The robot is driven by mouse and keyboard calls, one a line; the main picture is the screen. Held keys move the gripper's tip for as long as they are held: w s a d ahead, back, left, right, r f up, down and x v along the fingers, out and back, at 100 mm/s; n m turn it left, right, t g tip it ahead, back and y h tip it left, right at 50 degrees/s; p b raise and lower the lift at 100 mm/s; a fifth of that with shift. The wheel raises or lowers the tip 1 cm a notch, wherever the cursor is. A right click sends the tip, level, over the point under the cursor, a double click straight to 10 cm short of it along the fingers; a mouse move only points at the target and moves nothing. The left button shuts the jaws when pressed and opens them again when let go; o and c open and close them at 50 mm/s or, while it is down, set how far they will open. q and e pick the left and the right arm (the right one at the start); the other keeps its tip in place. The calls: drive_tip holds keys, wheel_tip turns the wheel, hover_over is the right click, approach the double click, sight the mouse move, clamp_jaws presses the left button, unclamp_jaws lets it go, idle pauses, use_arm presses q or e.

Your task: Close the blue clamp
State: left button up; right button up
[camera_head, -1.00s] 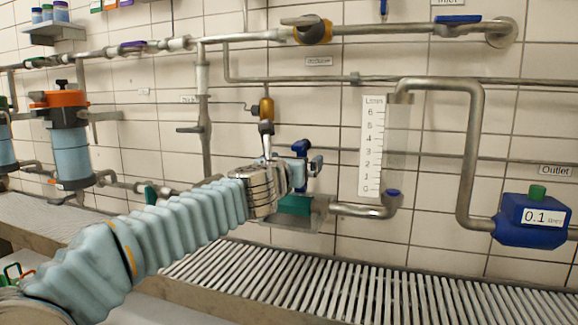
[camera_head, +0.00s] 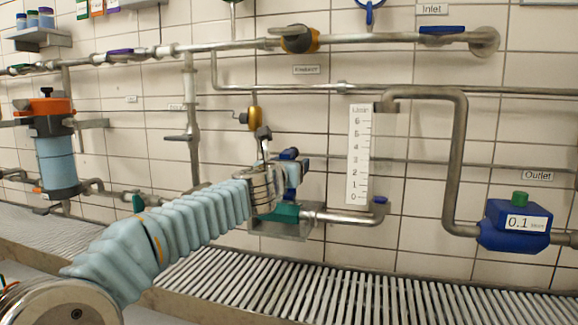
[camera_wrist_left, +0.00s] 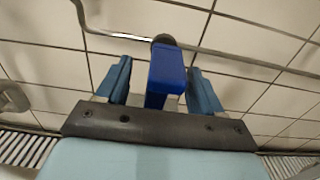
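The blue clamp (camera_head: 289,154) sits on the pipework above a teal part (camera_head: 287,213), left of the litre gauge. My left gripper (camera_head: 296,172) is at the clamp and hides much of it in the head view. In the left wrist view the clamp's blue handle (camera_wrist_left: 167,70) stands between the two blue fingers of my left gripper (camera_wrist_left: 162,88). The fingers are apart, with a gap on the left of the handle and a narrower one on the right. My right gripper is not in view.
A litre gauge (camera_head: 359,155) stands right of the clamp. A bent pipe (camera_head: 455,150) leads to a blue outlet meter (camera_head: 515,226) reading 0.1. A slatted metal grate (camera_head: 300,285) runs below. A yellow fitting (camera_head: 254,118) is just above my gripper.

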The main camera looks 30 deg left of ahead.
use_arm(q)
drive_tip(key=c, duration=0.9)
drive_tip(key=shift+b+v, duration=0.3)
drive_tip(key=shift+v, duration=1.1)
drive_tip(key=shift+s+d+f+b, duration=0.1)
drive_tip(key=shift+s+f+b, duration=0.2)
drive_tip(key=shift+s, duration=0.2)
drive_tip(key=shift+s+d+f+b, duration=0.15)
drive_tip(key=shift+s+b, duration=0.1)
drive_tip(key=shift+s, duration=0.25)
drive_tip(key=shift+s+d+f, duration=0.15)
drive_tip(key=shift+s, duration=0.5)
drive_tip(key=shift+b, duration=0.3)
